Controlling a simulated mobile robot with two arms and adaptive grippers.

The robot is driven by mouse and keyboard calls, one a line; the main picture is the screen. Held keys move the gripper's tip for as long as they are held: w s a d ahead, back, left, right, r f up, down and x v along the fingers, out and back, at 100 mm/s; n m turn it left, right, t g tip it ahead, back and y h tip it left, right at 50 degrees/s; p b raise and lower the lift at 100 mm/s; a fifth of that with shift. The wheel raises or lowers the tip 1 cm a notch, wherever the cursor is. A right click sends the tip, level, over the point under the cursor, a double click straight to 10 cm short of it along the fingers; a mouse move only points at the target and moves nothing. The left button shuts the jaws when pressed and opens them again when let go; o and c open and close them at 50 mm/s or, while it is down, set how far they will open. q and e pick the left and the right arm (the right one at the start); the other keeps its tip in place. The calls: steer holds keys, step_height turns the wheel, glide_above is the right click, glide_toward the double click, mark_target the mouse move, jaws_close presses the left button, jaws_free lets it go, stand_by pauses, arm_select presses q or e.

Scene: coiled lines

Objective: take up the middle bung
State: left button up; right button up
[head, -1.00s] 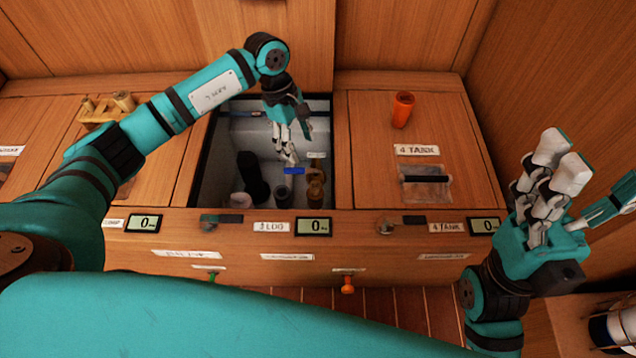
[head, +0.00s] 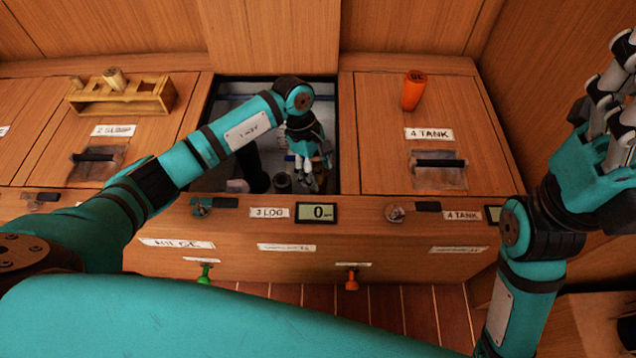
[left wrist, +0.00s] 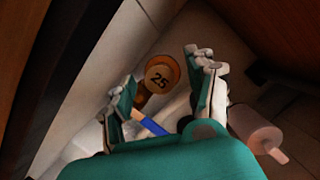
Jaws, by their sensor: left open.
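An amber-brown bung (left wrist: 162,77) marked 25 stands in the open well, in the left wrist view. My left gripper (left wrist: 160,72) is open, with its fingers on either side of this bung and no clear grip on it. In the head view the left gripper (head: 310,178) reaches down into the well and hides the bung. A dark grey bung (head: 283,183) and a tall black one (head: 253,168) stand to its left. Which is the middle one is not clear. My right gripper (head: 608,95) is raised at the right edge, partly cut off.
The open well (head: 344,140) has a dark rim and lies between closed lids. An orange cup-like piece (head: 413,92) stands on the 4 TANK lid. A wooden rack (head: 120,103) stands on the left lid. A pinkish cylinder (left wrist: 257,134) is right of the gripper.

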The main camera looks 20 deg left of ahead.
arm_select(q)
steer(key=shift+d+f, duration=0.1)
steer(key=shift+f, duration=0.35)
steer(key=c, duration=1)
steer(key=shift+c, duration=0.2)
steer(key=shift+r, duration=0.15)
